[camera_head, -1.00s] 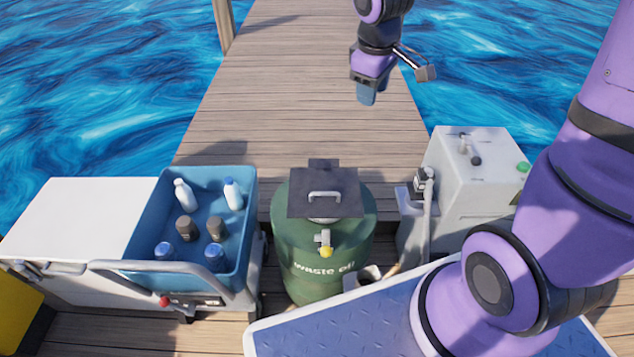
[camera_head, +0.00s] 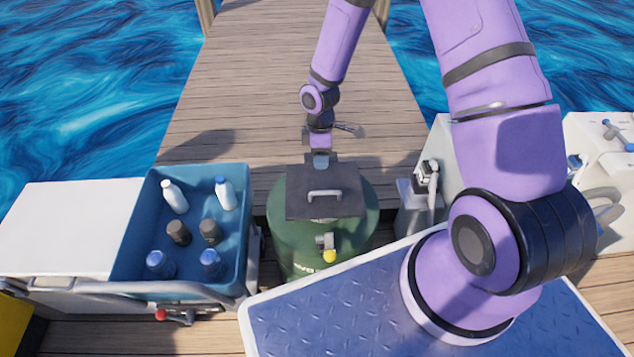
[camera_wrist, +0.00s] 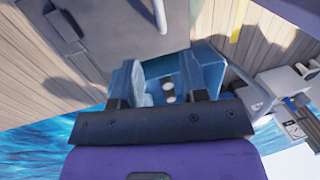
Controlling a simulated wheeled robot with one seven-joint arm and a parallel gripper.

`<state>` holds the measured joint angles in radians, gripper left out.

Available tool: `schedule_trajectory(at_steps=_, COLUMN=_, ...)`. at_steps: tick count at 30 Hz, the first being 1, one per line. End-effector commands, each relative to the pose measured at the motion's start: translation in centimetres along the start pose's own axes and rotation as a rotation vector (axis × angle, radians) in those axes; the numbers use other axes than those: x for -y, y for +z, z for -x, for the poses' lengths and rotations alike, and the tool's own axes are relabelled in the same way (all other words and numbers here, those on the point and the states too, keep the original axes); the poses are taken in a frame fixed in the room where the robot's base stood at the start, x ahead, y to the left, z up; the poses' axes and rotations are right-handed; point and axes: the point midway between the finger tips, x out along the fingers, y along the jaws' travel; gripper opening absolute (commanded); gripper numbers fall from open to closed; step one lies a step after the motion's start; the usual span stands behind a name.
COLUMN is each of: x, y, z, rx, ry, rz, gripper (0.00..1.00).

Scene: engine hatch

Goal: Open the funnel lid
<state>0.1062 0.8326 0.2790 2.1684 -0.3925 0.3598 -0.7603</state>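The funnel lid (camera_head: 340,205) is a dark grey square plate with a light handle (camera_head: 324,194). It lies flat and shut on top of the green waste oil drum (camera_head: 300,240). My gripper (camera_head: 320,161) points down at the lid's far edge, and I cannot tell whether it touches. In the wrist view the grey lid (camera_wrist: 125,25) fills the upper left, with part of its handle at the top edge. There my gripper (camera_wrist: 168,78) has its two blue fingers apart with nothing seen held between them.
A blue crate (camera_head: 250,215) with several bottles stands left of the drum beside a white box lid (camera_head: 70,230). Grey-white machines stand at the right. The wooden dock (camera_head: 290,90) behind the drum is clear, with water on both sides.

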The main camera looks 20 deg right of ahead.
Motion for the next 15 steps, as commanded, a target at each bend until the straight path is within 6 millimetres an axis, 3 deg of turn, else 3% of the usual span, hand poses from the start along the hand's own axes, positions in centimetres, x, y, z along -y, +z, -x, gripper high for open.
schedule_trajectory(at_steps=8, x=0.2, y=-0.2, z=-2.3, rx=-0.004, ry=-0.014, rz=0.019, gripper=0.4)
schedule_trajectory(at_steps=15, x=0.2, y=-0.2, z=-6.3, rx=-0.002, ry=-0.014, rz=0.018, gripper=0.4)
